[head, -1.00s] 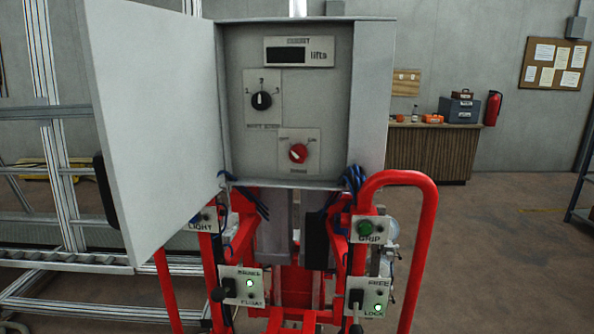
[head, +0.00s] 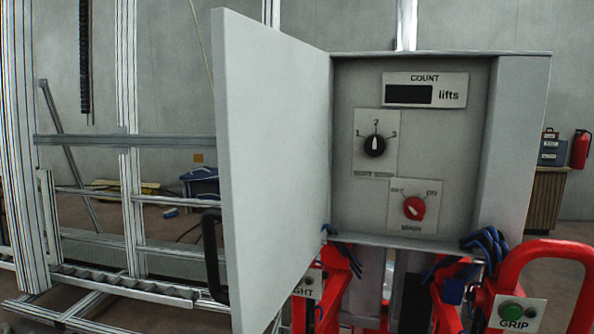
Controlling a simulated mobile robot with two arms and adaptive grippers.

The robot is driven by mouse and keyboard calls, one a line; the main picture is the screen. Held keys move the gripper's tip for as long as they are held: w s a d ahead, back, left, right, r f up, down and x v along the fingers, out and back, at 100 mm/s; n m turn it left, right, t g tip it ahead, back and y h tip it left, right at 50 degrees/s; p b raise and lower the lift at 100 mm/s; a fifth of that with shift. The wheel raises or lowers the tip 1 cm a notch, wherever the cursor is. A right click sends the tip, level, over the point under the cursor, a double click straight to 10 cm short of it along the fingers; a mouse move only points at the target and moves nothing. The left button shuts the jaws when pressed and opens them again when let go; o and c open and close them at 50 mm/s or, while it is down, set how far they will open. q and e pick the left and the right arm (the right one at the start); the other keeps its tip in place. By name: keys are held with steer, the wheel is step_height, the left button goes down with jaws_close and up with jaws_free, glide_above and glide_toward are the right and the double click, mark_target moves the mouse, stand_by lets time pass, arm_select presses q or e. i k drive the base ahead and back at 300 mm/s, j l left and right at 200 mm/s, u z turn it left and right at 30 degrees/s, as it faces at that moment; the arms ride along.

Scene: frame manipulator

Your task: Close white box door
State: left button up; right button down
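The white box (head: 519,150) stands in the right half of the head view with its front open. Its door (head: 270,165) is swung out to the left and stands wide open, hinged at the box's left edge. A black handle (head: 212,255) sticks out from the door's outer face on the left. Inside the box are a count display (head: 425,90), a black rotary knob (head: 375,146) and a red rotary knob (head: 414,208). Neither of my grippers is in view.
Red tubular frame bars (head: 572,285) and a panel with a green grip button (head: 514,311) stand below the box. Blue cables (head: 485,243) hang beneath it. A metal profile frame (head: 130,150) stands to the left. Open floor shows between the frame and the door.

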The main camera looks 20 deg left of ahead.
mark_target(271, 87)
steer(key=i+j+z, duration=0.25)
steer(key=j, duration=0.3)
steer(key=j+z, duration=0.2)
steer(key=j, duration=0.4)
steer(key=i+j+z, duration=0.1)
steer(key=j+z, duration=0.15)
steer(key=j, duration=0.35)
